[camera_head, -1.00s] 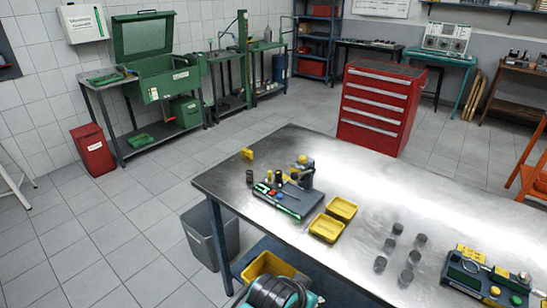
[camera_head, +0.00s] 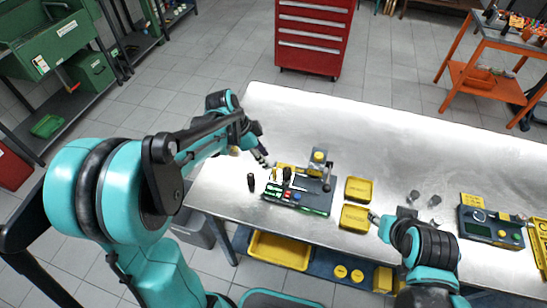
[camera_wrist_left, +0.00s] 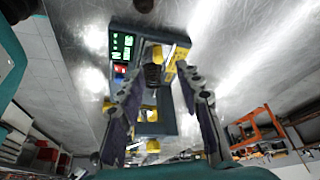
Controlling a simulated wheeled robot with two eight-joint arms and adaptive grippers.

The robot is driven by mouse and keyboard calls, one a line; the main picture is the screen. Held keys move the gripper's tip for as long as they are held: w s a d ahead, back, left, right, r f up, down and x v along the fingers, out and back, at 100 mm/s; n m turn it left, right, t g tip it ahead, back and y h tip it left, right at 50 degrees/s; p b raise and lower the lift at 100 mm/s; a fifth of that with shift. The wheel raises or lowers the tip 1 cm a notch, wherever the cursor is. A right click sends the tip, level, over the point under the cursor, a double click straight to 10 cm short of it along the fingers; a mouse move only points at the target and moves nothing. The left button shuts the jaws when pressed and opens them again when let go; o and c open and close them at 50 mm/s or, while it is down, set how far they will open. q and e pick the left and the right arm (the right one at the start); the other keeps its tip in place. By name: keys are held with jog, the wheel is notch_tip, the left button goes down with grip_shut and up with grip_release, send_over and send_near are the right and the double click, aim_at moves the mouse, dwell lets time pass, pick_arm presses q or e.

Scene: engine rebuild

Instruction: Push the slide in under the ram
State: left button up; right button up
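The press fixture (camera_head: 312,204), a dark base with green, red and blue marks, stands near the table's front edge. Its ram column (camera_head: 319,168) has a yellow top. A yellow part, possibly the slide (camera_head: 285,167), shows at its back left. My left gripper (camera_head: 265,160) is just behind and left of the fixture. In the left wrist view, the left fingers (camera_wrist_left: 166,100) are spread, with the fixture (camera_wrist_left: 124,28) beyond and between them. Whether they touch the slide is unclear.
A dark cylinder (camera_head: 251,182) stands left of the fixture. Two yellow trays, rear (camera_head: 358,190) and front (camera_head: 354,218), lie to its right. Grey cylinders (camera_head: 434,201) stand farther right, before a green-marked device (camera_head: 490,228). The table's back (camera_head: 400,135) is clear.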

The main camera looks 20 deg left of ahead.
aim_at(274, 169)
pick_arm(q)
jog(key=b+x, duration=0.1)
jog(key=x, duration=0.5)
jog(key=shift+d+f+b, duration=0.15)
jog(key=shift+f+b, duration=0.1)
jog(key=shift+b, duration=0.15)
jog(key=shift+d+f, duration=0.2)
jog(key=shift+f, duration=0.05)
grip_shut()
